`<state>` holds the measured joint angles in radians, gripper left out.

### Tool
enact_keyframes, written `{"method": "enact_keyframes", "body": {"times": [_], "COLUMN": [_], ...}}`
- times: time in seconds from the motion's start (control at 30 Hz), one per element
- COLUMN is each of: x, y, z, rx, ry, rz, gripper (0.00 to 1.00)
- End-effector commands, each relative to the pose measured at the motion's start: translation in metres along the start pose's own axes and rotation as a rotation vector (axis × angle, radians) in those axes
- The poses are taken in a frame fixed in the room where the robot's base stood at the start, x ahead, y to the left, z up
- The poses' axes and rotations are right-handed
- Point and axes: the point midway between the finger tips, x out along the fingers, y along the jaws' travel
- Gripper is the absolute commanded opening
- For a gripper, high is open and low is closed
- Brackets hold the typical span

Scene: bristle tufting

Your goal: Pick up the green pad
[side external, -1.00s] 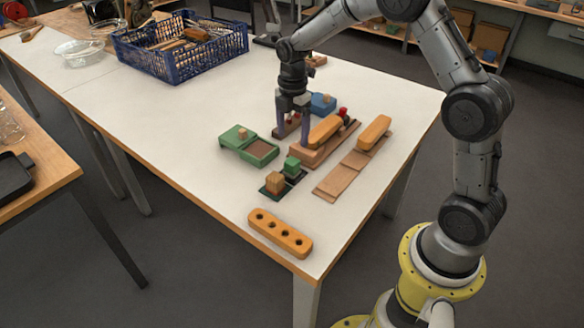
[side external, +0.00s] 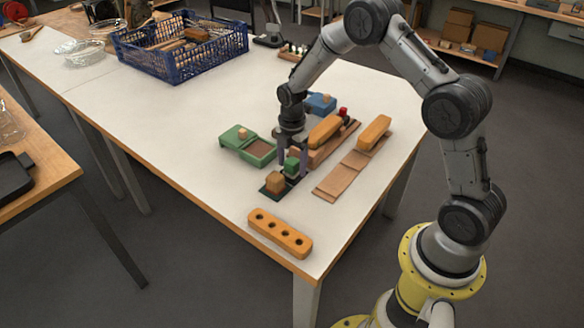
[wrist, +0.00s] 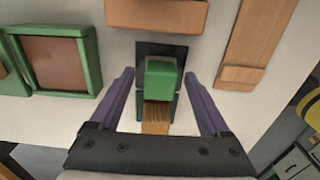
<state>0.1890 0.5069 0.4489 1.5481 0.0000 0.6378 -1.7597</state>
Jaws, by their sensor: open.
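The green pad (side external: 291,165) is a small green block on a dark mat (side external: 265,191). In the wrist view the pad (wrist: 161,78) sits between my two fingers, with a visible gap on each side. My gripper (side external: 293,160) is open and points down over the pad, with its purple fingers straddling it; it also shows in the wrist view (wrist: 159,76). Part of the pad is hidden by the near finger in the side view.
A green box with a brown inset (side external: 259,149) lies left of my gripper. A wooden block with an orange handle (side external: 325,130) and a flat wooden board with another handle (side external: 375,132) lie right. An orange bar with several holes (side external: 280,233) lies near the front edge. A blue crate (side external: 182,62) stands farther back.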

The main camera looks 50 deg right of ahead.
Motion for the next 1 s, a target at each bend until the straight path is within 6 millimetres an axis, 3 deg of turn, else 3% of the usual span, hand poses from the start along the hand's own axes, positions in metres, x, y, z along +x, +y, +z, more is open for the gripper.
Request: {"method": "enact_keyframes", "body": {"times": [0.13, 0.57, 1.0], "x": [-0.0002, -0.0005, -0.0061], "y": [0.0001, 0.0000, 0.0006], "z": [-0.0001, -0.0001, 0.0000], "rx": [0.000, 0.000, 0.000], "ry": [0.000, 0.000, 0.000], "rz": [0.000, 0.000, 0.002], "gripper": [0.80, 0.03, 0.00]}}
